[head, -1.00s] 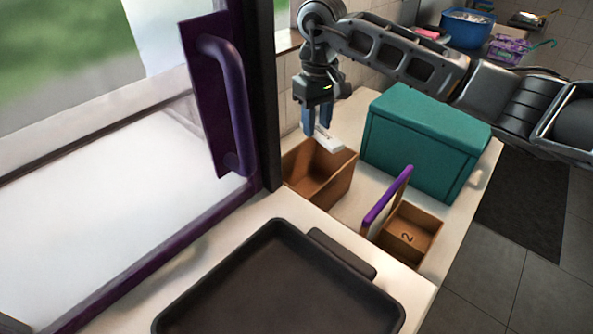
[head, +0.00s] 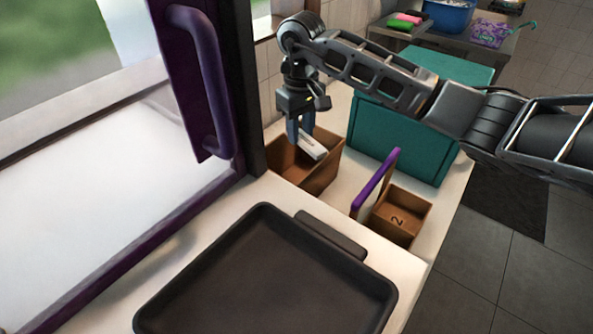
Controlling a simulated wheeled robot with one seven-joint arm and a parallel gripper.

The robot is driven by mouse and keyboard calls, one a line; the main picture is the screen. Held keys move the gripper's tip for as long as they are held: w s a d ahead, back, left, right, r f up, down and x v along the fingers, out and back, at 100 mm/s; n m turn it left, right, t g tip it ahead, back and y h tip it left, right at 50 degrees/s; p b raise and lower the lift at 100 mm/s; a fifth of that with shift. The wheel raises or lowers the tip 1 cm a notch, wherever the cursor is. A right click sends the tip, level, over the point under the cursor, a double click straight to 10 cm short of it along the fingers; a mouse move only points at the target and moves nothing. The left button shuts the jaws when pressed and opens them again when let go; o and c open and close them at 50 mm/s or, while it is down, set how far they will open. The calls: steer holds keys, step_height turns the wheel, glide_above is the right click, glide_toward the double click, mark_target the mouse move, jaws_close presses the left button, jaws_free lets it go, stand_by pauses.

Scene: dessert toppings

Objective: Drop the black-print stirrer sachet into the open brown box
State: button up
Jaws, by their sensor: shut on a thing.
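My gripper (head: 302,140) points down over the open brown box (head: 325,172) and is shut on a white sachet (head: 312,146). The sachet is tilted and sits at or just above the level of the box's rim. Its print is too small to read. The brown box is open at the top, and its inside is partly hidden by my gripper and the sachet.
A teal box (head: 400,132) stands close to the right of the brown box. A dark tray (head: 265,285) lies nearest. A purple-handled glass door (head: 205,75) stands left.

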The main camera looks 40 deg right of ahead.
steer(key=o, duration=1.1)
steer(key=shift+c, duration=0.2)
step_height(320, 180, up, 8)
steer(key=shift+f+b, duration=0.1)
steer(key=shift+b, duration=0.6)
steer(key=shift+s, duration=0.1)
